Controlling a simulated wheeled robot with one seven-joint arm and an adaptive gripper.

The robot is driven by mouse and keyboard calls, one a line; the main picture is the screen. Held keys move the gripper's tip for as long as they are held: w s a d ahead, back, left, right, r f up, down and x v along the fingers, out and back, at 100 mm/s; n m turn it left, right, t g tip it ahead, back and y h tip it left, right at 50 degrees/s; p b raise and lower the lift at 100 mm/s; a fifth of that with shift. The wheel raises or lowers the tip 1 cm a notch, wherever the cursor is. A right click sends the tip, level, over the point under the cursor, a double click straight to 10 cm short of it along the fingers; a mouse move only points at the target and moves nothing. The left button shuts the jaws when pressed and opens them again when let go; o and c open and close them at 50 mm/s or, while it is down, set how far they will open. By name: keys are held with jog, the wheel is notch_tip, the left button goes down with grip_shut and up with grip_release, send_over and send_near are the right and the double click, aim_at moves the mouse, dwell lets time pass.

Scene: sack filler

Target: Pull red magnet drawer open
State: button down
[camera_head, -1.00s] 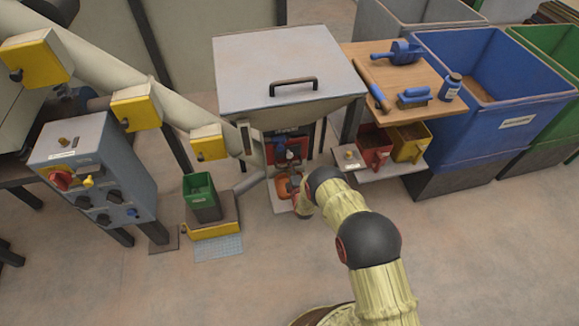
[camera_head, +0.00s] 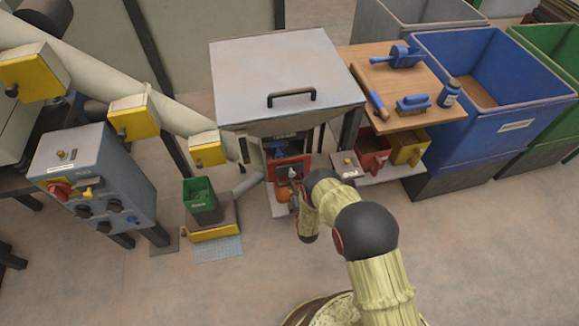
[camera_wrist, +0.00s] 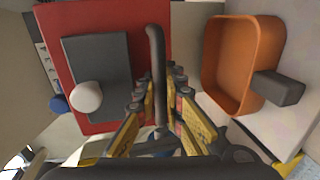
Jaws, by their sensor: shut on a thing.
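The red magnet drawer (camera_head: 291,165) shows in the head view as a red front under the grey hopper, partly hidden by my arm. In the wrist view its red face (camera_wrist: 103,16) fills the left part, with a dark grey plate on it and a dark bar handle (camera_wrist: 155,42) along its right side. My gripper (camera_wrist: 160,90) has its yellow fingers on both sides of this handle and is shut on it. The red front stands out from the cabinet in the head view.
An orange tray (camera_wrist: 208,60) with a dark grip lies right of the handle. A small red bin (camera_head: 372,160) and a yellow bin (camera_head: 409,150) stand right of the arm. A green bin (camera_head: 201,205) stands at left. The floor in front is open.

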jog(key=f+p+v, duration=0.1)
jog(key=f+v, duration=0.1)
jog(key=v, duration=0.8)
jog(key=shift+s, duration=0.2)
jog(key=shift+d+f, duration=0.1)
jog(key=shift+f, duration=0.05)
jog(key=c, duration=2.2)
grip_release()
jog(key=shift+s, duration=0.1)
jog(key=shift+o, duration=0.2)
jog(key=v, duration=1.1)
jog(key=shift+s+r, duration=0.25)
jog(key=shift+s, duration=0.1)
